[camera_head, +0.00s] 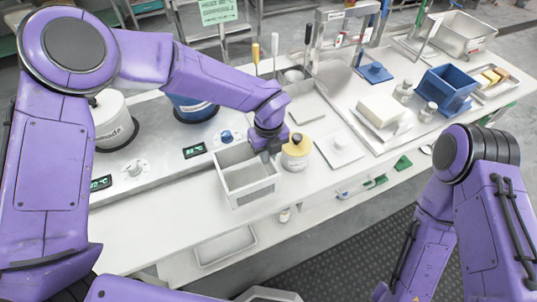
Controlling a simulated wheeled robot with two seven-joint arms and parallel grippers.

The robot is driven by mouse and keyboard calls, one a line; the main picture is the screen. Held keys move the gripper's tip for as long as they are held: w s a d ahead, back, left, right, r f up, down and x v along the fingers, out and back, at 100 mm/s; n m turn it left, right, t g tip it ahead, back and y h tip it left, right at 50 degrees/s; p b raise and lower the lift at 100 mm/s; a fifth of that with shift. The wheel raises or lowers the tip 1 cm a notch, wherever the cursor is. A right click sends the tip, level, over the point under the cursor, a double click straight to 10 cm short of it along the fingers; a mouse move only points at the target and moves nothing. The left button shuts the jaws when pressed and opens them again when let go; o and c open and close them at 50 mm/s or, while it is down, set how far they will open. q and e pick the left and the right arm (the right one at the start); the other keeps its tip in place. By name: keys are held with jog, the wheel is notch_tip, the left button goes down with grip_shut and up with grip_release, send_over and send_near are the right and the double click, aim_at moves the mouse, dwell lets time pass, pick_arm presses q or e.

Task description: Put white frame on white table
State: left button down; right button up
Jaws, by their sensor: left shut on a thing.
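The white frame (252,193) is an open-topped, box-like white piece near the front edge of the white table (180,222), left of the middle of the view. My left gripper (271,151) reaches down from above and is shut on the frame's right rear rim. The fingertips are partly hidden by the gripper body. I cannot tell whether the frame rests on the table or is a little above it. My right arm comes in at the right, and its gripper is outside the view.
A container with a yellow lid (296,150) stands close to the right of my left gripper. White and blue pots stand on the counter behind. A flat white plate (340,149), a white block (381,109) and a blue crate (447,88) are further right. A tray (226,246) lies on the lower shelf.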

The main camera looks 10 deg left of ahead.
pick_arm(q)
jog(key=shift+f, duration=0.9)
jog(key=shift+d, duration=0.1)
pick_arm(e)
jog(key=shift+r, duration=0.55)
pick_arm(q)
jog(key=shift+f, duration=0.1)
pick_arm(e)
jog(key=shift+f, duration=0.1)
pick_arm(q)
jog(key=c, duration=1.2)
grip_release()
jog(key=shift+o, duration=0.2)
